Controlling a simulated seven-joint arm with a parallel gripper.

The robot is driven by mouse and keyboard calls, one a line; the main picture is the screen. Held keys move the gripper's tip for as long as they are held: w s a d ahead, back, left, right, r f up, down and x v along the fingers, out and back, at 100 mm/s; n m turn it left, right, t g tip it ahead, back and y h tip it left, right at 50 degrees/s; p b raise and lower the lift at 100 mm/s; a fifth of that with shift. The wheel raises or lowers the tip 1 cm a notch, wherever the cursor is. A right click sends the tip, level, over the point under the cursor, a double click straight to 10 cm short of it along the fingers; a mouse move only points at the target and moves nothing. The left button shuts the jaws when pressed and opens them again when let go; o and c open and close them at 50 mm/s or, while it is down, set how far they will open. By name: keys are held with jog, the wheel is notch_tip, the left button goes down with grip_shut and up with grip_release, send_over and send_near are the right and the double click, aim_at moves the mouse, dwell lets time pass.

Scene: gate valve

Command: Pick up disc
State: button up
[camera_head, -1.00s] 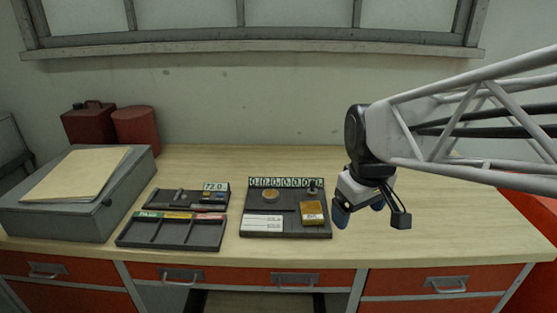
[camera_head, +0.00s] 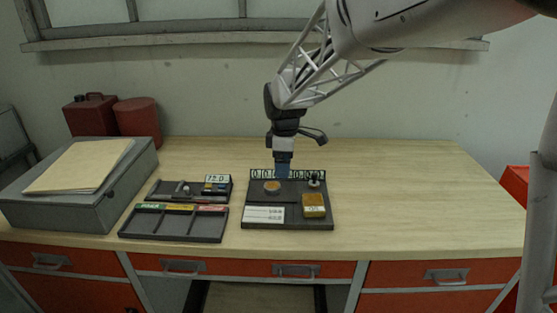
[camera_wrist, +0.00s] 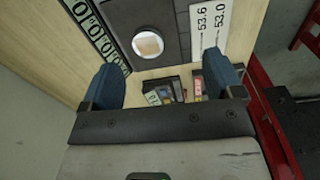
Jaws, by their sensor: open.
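The disc (camera_head: 272,187) is a small round piece with a pale rim and a brownish top. It sits at the back left of a dark grey tray (camera_head: 254,226) on the bench. In the wrist view the disc (camera_wrist: 148,43) lies ahead of the fingertips, a little left of the middle between them. My gripper (camera_head: 283,174) has blue fingers and points down near the back edge of the tray, close to the disc. In the wrist view my gripper (camera_wrist: 164,73) has its fingers wide apart with nothing held.
A yellow block (camera_head: 314,205) and a white number card (camera_head: 264,214) lie on the tray; a number strip (camera_head: 260,174) runs along its back. A three-slot tray (camera_head: 172,225) and a small display unit (camera_head: 216,182) stand left. The bench's right side is clear.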

aim_at(273, 186)
jog(key=w+a+f+n, duration=0.2)
jog(key=w+a, duration=0.1)
jog(key=shift+w+a+f, duration=0.15)
jog(key=shift+a, duration=0.05)
jog(key=shift+f, duration=0.15)
jog(key=shift+f, duration=1.15)
jog(key=shift+f, duration=0.15)
jog(key=shift+f, duration=2.45)
jog(key=shift+c, duration=0.5)
